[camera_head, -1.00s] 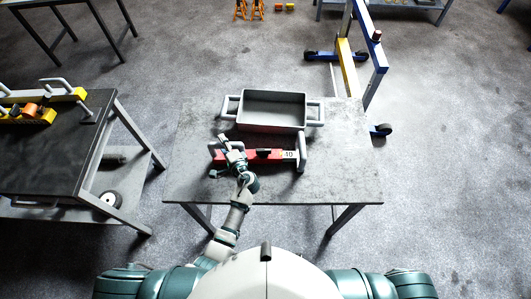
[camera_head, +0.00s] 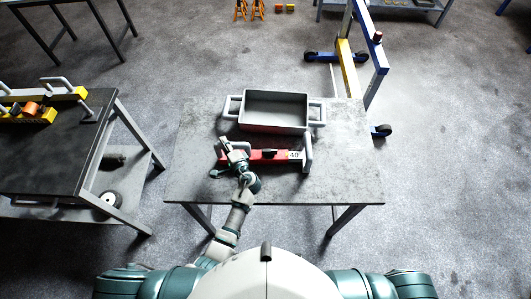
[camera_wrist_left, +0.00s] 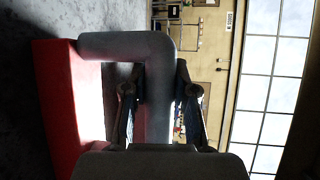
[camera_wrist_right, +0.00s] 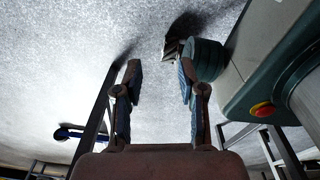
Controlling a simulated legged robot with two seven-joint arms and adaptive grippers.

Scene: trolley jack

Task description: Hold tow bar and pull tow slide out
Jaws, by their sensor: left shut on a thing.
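The tow bar (camera_head: 276,159) is a red bar lying on the grey table, with a grey handle at each end and a white number label near its right end. My left gripper (camera_head: 236,156) is at the bar's left end. In the left wrist view my left gripper (camera_wrist_left: 158,92) is shut on the grey left handle (camera_wrist_left: 158,110), which passes between its fingers, with the red bar (camera_wrist_left: 58,105) beside it. The right handle (camera_head: 308,152) stands free. My right gripper (camera_wrist_right: 160,75) is open and empty in the right wrist view and is outside the head view.
A grey open box (camera_head: 273,126) with side handles stands just behind the bar on the table (camera_head: 345,180). The table's right and front parts are clear. A dark bench (camera_head: 60,165) with yellow tools stands at left, and a blue and yellow hoist (camera_head: 345,65) behind at right.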

